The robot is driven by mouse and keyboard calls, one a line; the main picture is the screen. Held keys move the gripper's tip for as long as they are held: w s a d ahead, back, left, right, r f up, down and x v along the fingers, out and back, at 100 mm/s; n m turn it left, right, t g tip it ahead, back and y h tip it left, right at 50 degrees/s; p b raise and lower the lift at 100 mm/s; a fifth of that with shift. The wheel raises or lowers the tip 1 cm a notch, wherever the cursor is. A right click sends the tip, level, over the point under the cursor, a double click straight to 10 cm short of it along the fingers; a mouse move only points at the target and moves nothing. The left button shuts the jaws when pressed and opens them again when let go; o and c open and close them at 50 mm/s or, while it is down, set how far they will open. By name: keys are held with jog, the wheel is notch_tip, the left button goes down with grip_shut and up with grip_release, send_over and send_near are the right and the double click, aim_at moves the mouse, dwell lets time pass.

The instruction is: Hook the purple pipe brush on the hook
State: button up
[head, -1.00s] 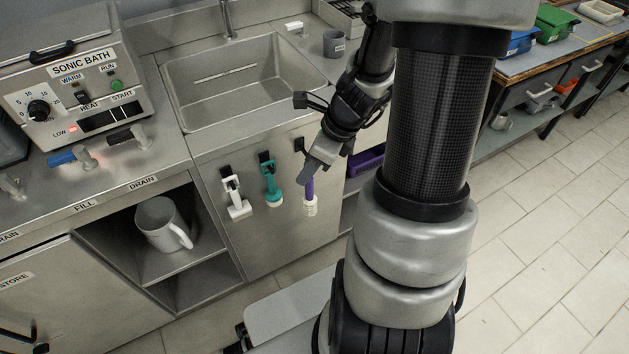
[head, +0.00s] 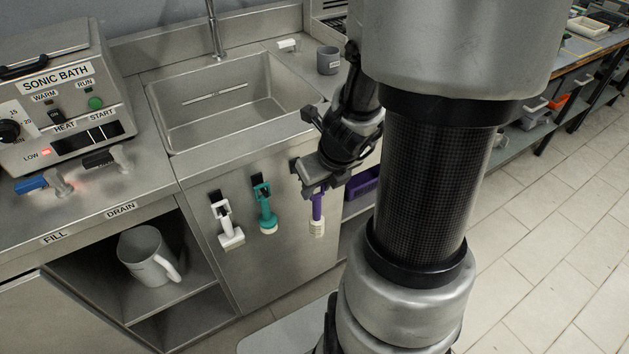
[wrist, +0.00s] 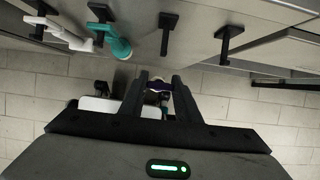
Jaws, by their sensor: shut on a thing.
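The purple pipe brush (head: 318,207) hangs upright with its pale bristle end down, in front of the steel cabinet face. My gripper (head: 318,184) is shut on its upper part. In the wrist view, a little purple of the brush (wrist: 157,86) shows between my fingertips (wrist: 160,92); the rest is hidden. A bare black hook (wrist: 167,24) is on the panel, ahead of the fingers and apart from them. In the head view, a black hook (head: 295,165) shows just left of my gripper. How the brush's top sits relative to the hook is hidden.
A teal brush (head: 266,210) and a white brush (head: 227,225) hang on hooks to the left. Another bare hook (wrist: 228,38) is at right in the wrist view. A purple bin (head: 363,182) is behind my arm. The sink (head: 235,105) is above.

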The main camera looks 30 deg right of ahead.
jog(key=shift+w+a+f+p, duration=0.1)
jog(key=shift+w+p, duration=0.45)
jog(key=shift+w, duration=1)
jog(key=shift+w+a+f+p, duration=0.1)
jog(key=shift+w+p, duration=0.4)
jog(key=shift+w, duration=1.05)
jog(key=shift+w+f, duration=0.5)
jog(key=shift+w, duration=0.2)
jog(key=o, duration=1.1)
jog(key=shift+r, duration=0.1)
